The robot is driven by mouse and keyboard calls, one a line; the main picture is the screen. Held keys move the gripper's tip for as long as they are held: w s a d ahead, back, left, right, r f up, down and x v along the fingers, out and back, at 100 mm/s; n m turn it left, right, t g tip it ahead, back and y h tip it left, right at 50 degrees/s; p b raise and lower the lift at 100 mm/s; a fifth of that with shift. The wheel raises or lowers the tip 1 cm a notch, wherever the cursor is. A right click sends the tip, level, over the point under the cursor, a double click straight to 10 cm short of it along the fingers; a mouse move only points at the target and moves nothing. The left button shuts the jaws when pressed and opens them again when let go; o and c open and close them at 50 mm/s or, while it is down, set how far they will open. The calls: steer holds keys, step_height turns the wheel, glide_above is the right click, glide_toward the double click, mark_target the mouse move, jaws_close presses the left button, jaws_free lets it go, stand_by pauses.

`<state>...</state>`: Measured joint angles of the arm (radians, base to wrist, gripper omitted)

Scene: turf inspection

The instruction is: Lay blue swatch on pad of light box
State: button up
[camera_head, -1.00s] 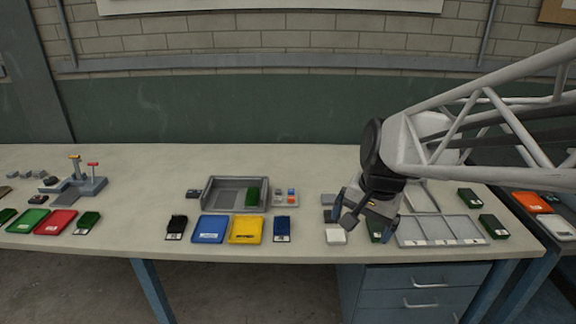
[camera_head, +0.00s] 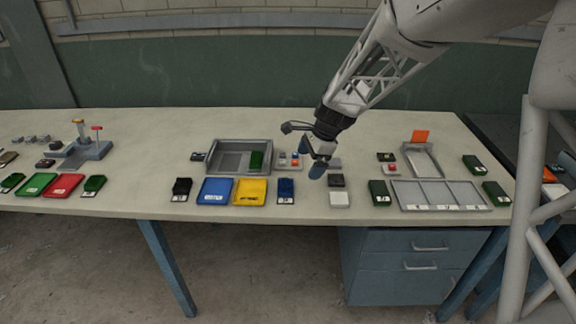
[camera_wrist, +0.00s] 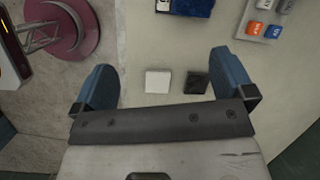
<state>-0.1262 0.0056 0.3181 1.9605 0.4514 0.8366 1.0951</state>
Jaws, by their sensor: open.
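The blue swatch (camera_head: 286,190), dark blue with a white label at its near end, lies flat on the bench right of the yellow tray. Part of it shows at the top edge of the wrist view (camera_wrist: 185,6). A grey low-walled box (camera_head: 210,168) behind it has a green swatch (camera_head: 256,160) on its right side; I take this for the light box, but cannot be sure. My gripper (camera_head: 312,159) is open and empty above the bench, right of the box and behind and right of the blue swatch. In the wrist view its blue fingers (camera_wrist: 166,76) stand wide apart.
A white block (camera_head: 340,199) and a dark block (camera_head: 336,180) lie below the gripper. A button panel (camera_head: 289,160) adjoins the box. Blue (camera_head: 215,191) and yellow (camera_head: 250,192) trays are left of the swatch. A sectioned tray (camera_head: 438,195) and green swatches are at right.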

mark_target(286, 184)
steer(key=w+a+f+m, duration=0.3)
steer(key=w+a+f, duration=0.1)
steer(key=w+f, duration=0.2)
steer(key=shift+w+f+y, duration=0.2)
steer(key=shift+f+y, duration=0.1)
steer(key=shift+x, duration=1.3)
steer(key=shift+s+f, duration=0.1)
steer(key=shift+x, duration=2.5)
steer(key=shift+s+a, duration=0.1)
steer(key=shift+s, duration=0.1)
steer(key=shift+c, duration=0.3)
steer(key=c, duration=0.9)
